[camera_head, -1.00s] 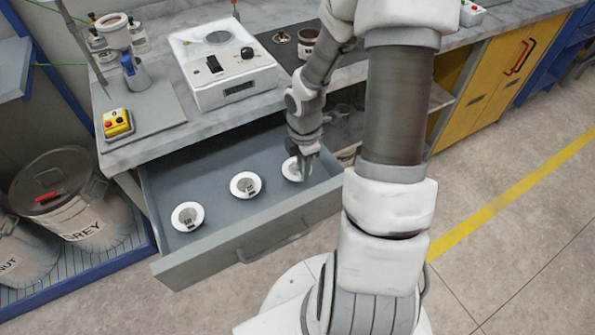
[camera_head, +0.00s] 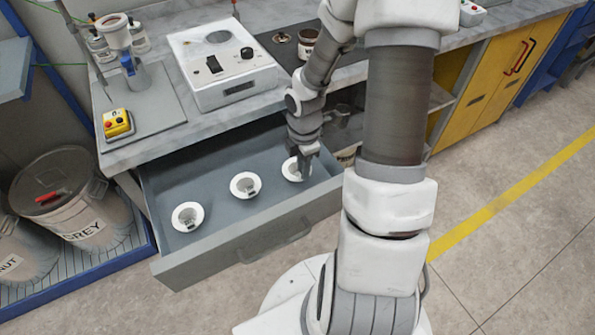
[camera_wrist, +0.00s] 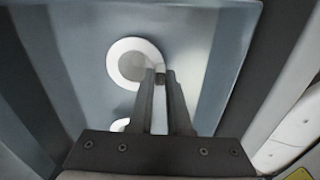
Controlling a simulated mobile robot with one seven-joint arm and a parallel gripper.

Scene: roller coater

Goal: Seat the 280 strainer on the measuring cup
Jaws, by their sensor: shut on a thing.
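Three white-rimmed strainers lie in a row in the open grey drawer (camera_head: 215,255): a left one (camera_head: 187,216), a middle one (camera_head: 244,185) and a right one (camera_head: 291,172). Their markings are too small to read. My gripper (camera_head: 302,168) is low over the drawer and shut on the right strainer, at its rim. In the wrist view the two fingers (camera_wrist: 160,78) meet at the lower right of that strainer's white ring (camera_wrist: 122,63). Part of a second ring (camera_wrist: 120,125) shows behind the left finger. I cannot make out the measuring cup for certain.
A white device (camera_head: 222,62) with a dial stands on the marble counter above the drawer. A yellow switch box (camera_head: 117,123) sits at the counter's left. A dark brown cup (camera_head: 307,42) stands at the back. Drawer walls surround my gripper closely at the right.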

